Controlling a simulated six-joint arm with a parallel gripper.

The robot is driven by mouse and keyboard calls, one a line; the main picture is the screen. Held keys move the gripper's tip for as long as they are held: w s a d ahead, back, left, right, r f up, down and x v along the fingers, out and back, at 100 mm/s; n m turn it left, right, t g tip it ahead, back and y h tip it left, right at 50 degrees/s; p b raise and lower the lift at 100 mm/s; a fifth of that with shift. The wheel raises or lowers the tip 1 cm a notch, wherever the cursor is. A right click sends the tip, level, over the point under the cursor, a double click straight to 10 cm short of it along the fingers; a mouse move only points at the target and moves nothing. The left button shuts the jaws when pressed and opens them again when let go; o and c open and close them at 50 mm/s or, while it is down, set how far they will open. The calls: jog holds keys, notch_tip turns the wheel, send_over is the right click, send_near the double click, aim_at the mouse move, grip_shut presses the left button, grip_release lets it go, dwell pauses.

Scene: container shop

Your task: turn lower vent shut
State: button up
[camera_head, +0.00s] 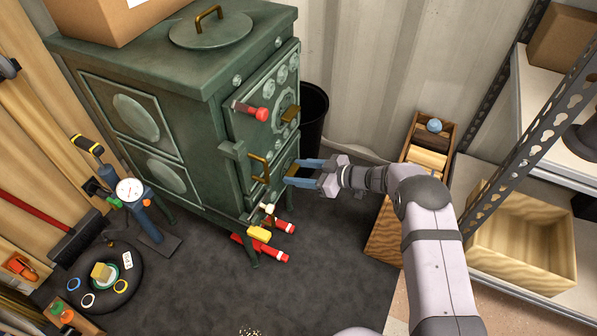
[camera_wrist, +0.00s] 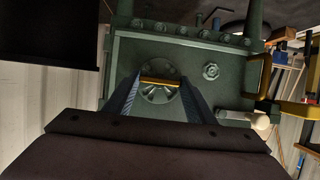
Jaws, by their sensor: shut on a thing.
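The green stove (camera_head: 160,80) stands at the left with its front facing right. The lower vent (camera_wrist: 158,95) is a round slotted disc on the lower front panel, with a brass tab (camera_wrist: 160,82) across it. My gripper (camera_head: 292,171) is at the lower front of the stove, its two blue fingers pointing left. In the wrist view my gripper (camera_wrist: 161,82) has a fingertip at each end of the brass tab and is shut on it. The fingers hide part of the disc's sides. I cannot tell how far the slots are open.
The upper vent's brass tab (camera_head: 290,114) and a red knob (camera_head: 262,114) sit above. A brass handle (camera_head: 259,167) stands out left of the fingers. Red-handled items (camera_head: 284,226) lie low by the stove. A wooden crate (camera_head: 385,232) and shelving (camera_head: 520,235) stand right.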

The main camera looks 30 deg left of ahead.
dwell(0.3)
jog(key=o, duration=1)
jog(key=shift+o, duration=0.2)
jog(key=shift+d, duration=0.15)
jog(key=p+v, duration=0.2)
jog(key=v, duration=0.5)
jog(key=shift+d, duration=0.1)
